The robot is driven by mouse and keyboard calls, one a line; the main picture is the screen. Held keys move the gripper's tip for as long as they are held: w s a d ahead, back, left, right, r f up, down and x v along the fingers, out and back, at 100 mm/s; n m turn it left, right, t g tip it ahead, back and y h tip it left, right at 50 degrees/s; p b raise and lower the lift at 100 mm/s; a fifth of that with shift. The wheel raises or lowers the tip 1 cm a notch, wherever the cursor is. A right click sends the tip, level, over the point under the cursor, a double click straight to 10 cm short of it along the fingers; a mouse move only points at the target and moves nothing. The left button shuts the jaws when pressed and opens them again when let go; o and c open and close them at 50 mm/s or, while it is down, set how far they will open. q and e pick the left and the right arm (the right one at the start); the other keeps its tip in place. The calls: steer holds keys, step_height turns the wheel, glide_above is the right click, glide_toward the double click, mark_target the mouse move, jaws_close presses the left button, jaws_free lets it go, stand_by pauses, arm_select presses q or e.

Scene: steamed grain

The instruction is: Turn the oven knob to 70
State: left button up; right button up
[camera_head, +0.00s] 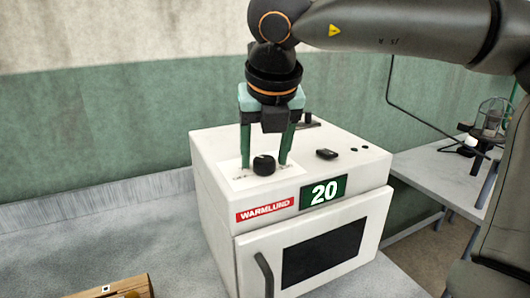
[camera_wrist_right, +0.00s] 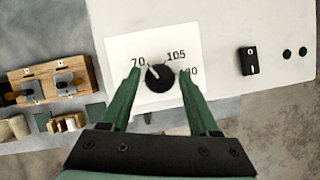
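The white oven (camera_head: 215,200) stands on the grey counter with a red WARMLUND label and a green display (camera_head: 323,191) reading 20. Its black round knob (camera_head: 264,165) sits on a white dial plate on top; the knob also shows in the right wrist view (camera_wrist_right: 160,78). The knob's white mark points up-left, near the 70; 105 is also readable, and a third number is partly covered by a finger. My right gripper (camera_head: 266,163) points down, open, with one green finger on each side of the knob. Contact cannot be told. My left gripper is not in view.
A black switch (camera_head: 327,154) and two small black buttons lie right of the knob on the oven top. A wooden holder (camera_head: 122,288) is at the bottom left of the head view. A side table with a wire-guarded device (camera_head: 491,117) stands at right.

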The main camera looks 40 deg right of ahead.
steer(key=shift+o, duration=0.9)
steer(key=p+v, duration=0.1)
steer(key=v, duration=1.1)
steer(key=shift+r, duration=0.25)
steer(key=shift+a, duration=0.1)
